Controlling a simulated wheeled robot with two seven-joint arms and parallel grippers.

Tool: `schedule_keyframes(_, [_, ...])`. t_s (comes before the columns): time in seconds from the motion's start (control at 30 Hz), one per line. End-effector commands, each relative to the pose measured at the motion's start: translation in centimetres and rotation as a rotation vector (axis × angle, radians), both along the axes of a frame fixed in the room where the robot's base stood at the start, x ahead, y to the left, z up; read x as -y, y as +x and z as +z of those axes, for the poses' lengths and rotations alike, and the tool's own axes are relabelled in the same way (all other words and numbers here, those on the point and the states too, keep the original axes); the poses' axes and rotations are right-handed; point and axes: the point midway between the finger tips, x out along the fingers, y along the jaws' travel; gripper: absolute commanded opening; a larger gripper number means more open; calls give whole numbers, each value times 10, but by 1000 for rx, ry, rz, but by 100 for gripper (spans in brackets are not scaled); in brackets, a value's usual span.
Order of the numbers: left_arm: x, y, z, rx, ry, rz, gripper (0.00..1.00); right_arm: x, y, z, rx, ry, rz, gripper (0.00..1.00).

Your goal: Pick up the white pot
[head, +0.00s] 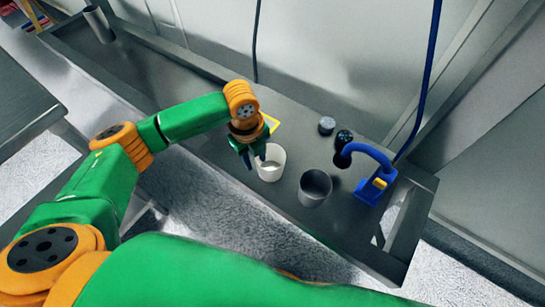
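The white pot (272,170) stands upright and open on the grey bench, near the middle of the head view. My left gripper (254,161) points down at the pot's left side. Its two dark fingers are visibly apart, one left of the pot and the other over the rim. The fingers appear to straddle the left wall, but I cannot tell whether they touch it. The gripper hides part of the pot's upper left edge. My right gripper is not in view.
A grey metal pot (315,188) stands close to the right. The left bench stretch is mostly clear.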

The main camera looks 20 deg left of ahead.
Motion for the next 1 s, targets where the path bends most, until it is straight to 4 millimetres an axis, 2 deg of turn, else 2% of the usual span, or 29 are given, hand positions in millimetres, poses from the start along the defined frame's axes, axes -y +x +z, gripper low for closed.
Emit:
schedule_keyframes(0.23, [8,4,-47,-3,2,2,38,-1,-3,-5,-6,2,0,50])
schedule_keyframes(0.33, [8,5,-54,0,3,1,38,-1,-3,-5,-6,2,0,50])
schedule_keyframes(0.5, [8,5,-54,0,2,0,38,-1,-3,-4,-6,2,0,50])
schedule_keyframes(0.53, [8,5,-54,0,2,0,33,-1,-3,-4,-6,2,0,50])
schedule_keyframes(0.6, [8,5,-54,0,2,0,14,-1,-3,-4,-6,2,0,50])
schedule_keyframes(0.67, [8,5,-54,0,2,0,0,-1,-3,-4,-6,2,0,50])
schedule_keyframes(1.0, [8,5,-53,0,2,0,0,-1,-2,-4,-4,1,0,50])
